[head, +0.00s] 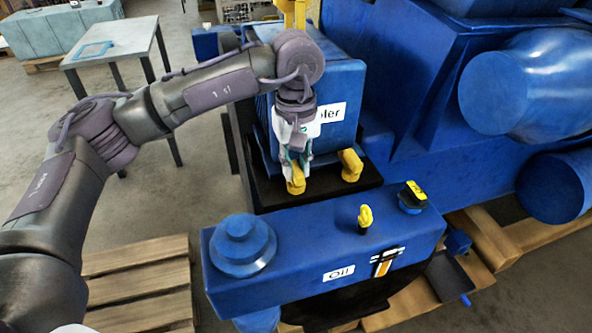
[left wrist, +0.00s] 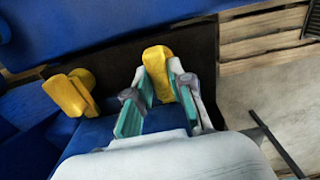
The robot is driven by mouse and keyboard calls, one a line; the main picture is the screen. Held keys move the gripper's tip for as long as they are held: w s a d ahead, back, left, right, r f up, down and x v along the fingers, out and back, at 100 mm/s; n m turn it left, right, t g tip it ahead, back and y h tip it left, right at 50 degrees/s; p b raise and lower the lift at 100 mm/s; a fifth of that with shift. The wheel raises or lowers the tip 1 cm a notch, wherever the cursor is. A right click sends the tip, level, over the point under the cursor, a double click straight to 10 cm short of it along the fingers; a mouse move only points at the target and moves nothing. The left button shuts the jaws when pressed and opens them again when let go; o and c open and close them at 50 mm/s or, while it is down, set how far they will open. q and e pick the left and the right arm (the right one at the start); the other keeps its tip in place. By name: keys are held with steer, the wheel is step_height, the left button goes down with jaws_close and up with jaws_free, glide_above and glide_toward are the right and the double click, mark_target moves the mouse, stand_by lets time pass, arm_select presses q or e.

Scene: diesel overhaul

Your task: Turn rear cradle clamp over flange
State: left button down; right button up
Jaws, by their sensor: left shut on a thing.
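Two yellow cradle clamps sit at the front foot of a blue cooler (head: 342,80), on a black cradle (head: 268,196). My left gripper (head: 296,172) reaches down from above and is shut on the left clamp (head: 297,187). In the left wrist view, the teal finger pads (left wrist: 160,93) stand either side of this held clamp (left wrist: 158,58). The other clamp (head: 350,165) stands free to the right; it also shows in the left wrist view (left wrist: 70,92). The gripper partly hides the held clamp and the flange beside it. My right gripper is not in view.
Large blue engine parts (head: 430,90) fill the right. A wooden pallet (head: 140,285) lies at lower left, and a grey table (head: 110,45) stands behind.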

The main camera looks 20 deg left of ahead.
mark_target(296, 168)
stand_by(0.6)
arm_select(q)
steer(key=c, duration=1)
jaws_free()
steer(key=shift+c, duration=0.2)
steer(key=shift+r, duration=0.15)
step_height(296, 168, up, 12)
steer(key=shift+f, duration=0.2)
